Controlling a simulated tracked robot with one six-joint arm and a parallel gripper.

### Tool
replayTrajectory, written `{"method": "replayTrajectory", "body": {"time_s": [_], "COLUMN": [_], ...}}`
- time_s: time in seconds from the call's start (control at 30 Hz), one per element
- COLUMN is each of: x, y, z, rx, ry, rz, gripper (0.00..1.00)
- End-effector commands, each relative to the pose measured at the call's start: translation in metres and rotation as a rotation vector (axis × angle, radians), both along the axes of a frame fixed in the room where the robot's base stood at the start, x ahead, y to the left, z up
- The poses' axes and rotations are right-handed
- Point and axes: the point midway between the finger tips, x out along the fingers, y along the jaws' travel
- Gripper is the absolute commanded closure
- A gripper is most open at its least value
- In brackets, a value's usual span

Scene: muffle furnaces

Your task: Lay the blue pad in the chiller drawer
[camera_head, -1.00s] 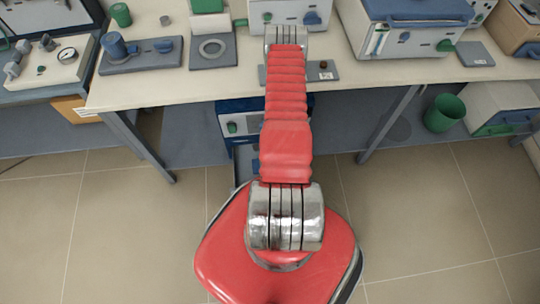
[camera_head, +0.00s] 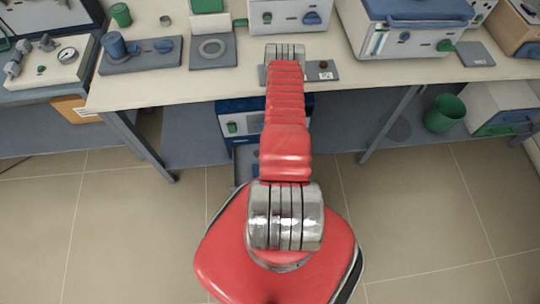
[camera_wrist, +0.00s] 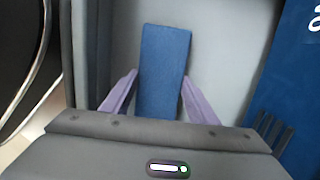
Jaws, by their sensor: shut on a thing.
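The blue pad (camera_wrist: 163,60) is a flat oblong block in the wrist view, between the two purple fingers of my gripper (camera_wrist: 159,78), which are shut on it. The pad is over the pale floor (camera_wrist: 218,65) of the open grey chiller drawer (camera_wrist: 86,50); I cannot tell whether it touches the floor. In the head view the blue-fronted chiller (camera_head: 232,125) stands under the bench, with its drawer (camera_head: 243,165) out at the front, partly covered by my arm. My gripper and the pad are hidden there.
The bench (camera_head: 180,85) overhangs the chiller, with its legs at either side. Instruments crowd the bench top. A green bin (camera_head: 444,113) stands under the bench at the right. Tiled floor in front is clear.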

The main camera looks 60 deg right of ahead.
Motion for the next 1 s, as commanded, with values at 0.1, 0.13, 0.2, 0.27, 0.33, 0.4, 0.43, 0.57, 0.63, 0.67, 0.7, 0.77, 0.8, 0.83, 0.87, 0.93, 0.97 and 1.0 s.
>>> {"method": "replayTrajectory", "body": {"time_s": [0.1, 0.13, 0.2, 0.27, 0.33, 0.4, 0.43, 0.57, 0.63, 0.67, 0.7, 0.77, 0.8, 0.83, 0.87, 0.93, 0.97, 1.0], "x": [0.0000, 0.0000, -0.0001, -0.0002, -0.0002, -0.0001, -0.0002, -0.0003, -0.0003, -0.0003, -0.0003, -0.0003, -0.0003, -0.0004, -0.0003, -0.0002, -0.0002, -0.0003], "y": [-0.0003, -0.0003, -0.0004, -0.0003, -0.0002, -0.0004, -0.0005, -0.0004, -0.0004, -0.0004, -0.0004, -0.0004, -0.0004, -0.0005, -0.0005, -0.0006, -0.0006, -0.0009], "z": [-0.0006, -0.0005, -0.0005, -0.0007, -0.0021, -0.0023, -0.0022, -0.0022, -0.0021, -0.0021, -0.0021, -0.0021, -0.0021, -0.0020, -0.0019, -0.0009, -0.0001, 0.0014], "rx": [0.000, 0.000, 0.000, 0.000, 0.000, 0.000, 0.000, 0.000, 0.000, 0.000, 0.000, 0.000, 0.000, 0.000, 0.000, -0.001, -0.001, -0.001], "ry": [0.000, 0.000, 0.000, 0.000, 0.000, 0.000, 0.000, 0.000, 0.000, 0.000, 0.000, 0.000, 0.000, 0.000, 0.000, -0.001, -0.001, 0.000], "rz": [0.000, 0.000, 0.000, -0.001, -0.001, -0.001, -0.001, -0.001, -0.001, -0.001, -0.001, -0.001, -0.001, -0.001, -0.001, -0.001, -0.001, -0.002], "gripper": [0.67, 0.67, 0.67, 0.67, 0.67, 0.43, 0.41, 0.32, 0.28, 0.28, 0.28, 0.28, 0.28, 0.28, 0.28, 0.28, 0.28, 0.28]}}
